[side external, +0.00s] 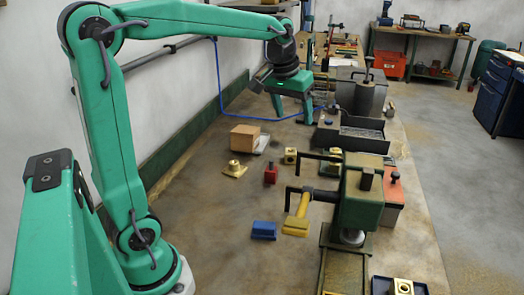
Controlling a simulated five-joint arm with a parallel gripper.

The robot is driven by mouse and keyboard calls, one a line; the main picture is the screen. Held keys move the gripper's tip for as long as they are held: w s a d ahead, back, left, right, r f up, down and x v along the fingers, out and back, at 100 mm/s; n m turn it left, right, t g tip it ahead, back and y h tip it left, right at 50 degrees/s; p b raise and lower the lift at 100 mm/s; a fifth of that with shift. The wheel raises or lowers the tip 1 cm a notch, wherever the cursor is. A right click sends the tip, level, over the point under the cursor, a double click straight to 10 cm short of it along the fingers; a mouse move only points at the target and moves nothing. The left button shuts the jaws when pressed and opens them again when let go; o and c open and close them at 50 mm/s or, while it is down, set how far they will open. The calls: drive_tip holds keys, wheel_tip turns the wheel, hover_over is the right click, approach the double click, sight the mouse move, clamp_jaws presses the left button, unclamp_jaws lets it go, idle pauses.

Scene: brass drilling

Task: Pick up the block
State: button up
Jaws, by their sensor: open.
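My gripper (293,119) hangs over the far part of the bench with its two green fingers spread and nothing visible between them. Several pieces could be the block, and I cannot tell which is meant. A tan box-shaped block (245,137) sits on the bench, nearer the camera and left of my gripper. A brass piece with a square base and round top (234,169) lies in front of it. Small brass blocks with round holes stand at the middle (290,156) and to its right (334,156). Another brass block (402,287) is at the front right.
A green drilling machine (362,190) with dark handles stands at right centre. A red piece (271,174), a blue block-like piece (264,230) and a yellow-handled brush-like tool (298,218) lie nearby. A dark tray (350,140) stands right of my gripper. The front-left bench is clear.

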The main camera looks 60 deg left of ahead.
drive_tip(key=w+a+f+n+g, duration=0.1)
drive_tip(key=w+a+f+n, duration=0.15)
drive_tip(key=w+a, duration=0.45)
drive_tip(key=n+g, duration=0.2)
drive_tip(key=n, duration=0.2)
hover_over(290, 150)
drive_tip(key=shift+h, duration=0.3)
drive_tip(key=f, duration=1.8)
drive_tip(key=shift+d+f, duration=0.15)
drive_tip(key=shift+d, duration=0.25)
drive_tip(key=shift+a+f, duration=0.3)
drive_tip(key=shift+f, duration=1.45)
drive_tip(key=shift+f, duration=2.6)
